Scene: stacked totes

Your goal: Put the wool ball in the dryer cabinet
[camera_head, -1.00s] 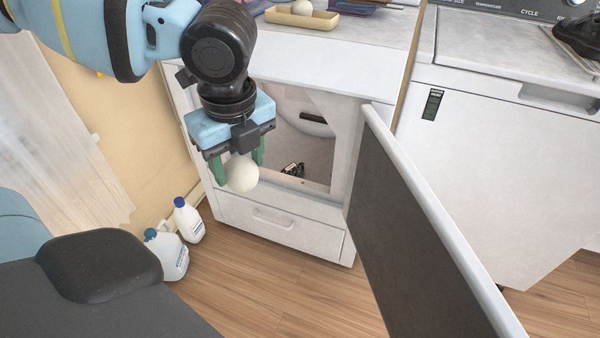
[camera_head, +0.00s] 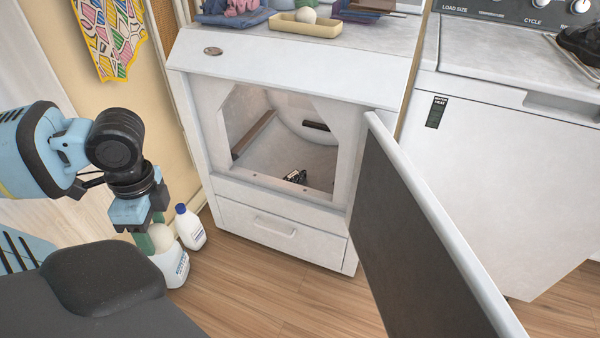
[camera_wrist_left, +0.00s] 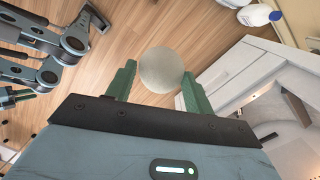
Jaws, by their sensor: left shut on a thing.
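My left gripper (camera_head: 152,238) is shut on a white wool ball (camera_head: 161,236), low at the left of the head view. The ball also shows between the green fingers in the left wrist view (camera_wrist_left: 161,70). The white dryer cabinet (camera_head: 230,85) stands to the right of the gripper. Its door (camera_head: 425,230) is swung wide open toward me. A small dark object (camera_head: 295,176) lies inside near the front of the opening. The ball is outside the cabinet, to its left.
White bottles (camera_head: 190,227) stand on the floor beside the cabinet, just behind the held ball. A second white ball (camera_head: 305,15) sits in a yellow tray (camera_head: 288,26) on the cabinet top. A washer (camera_head: 500,130) stands at the right. The open door blocks the right side.

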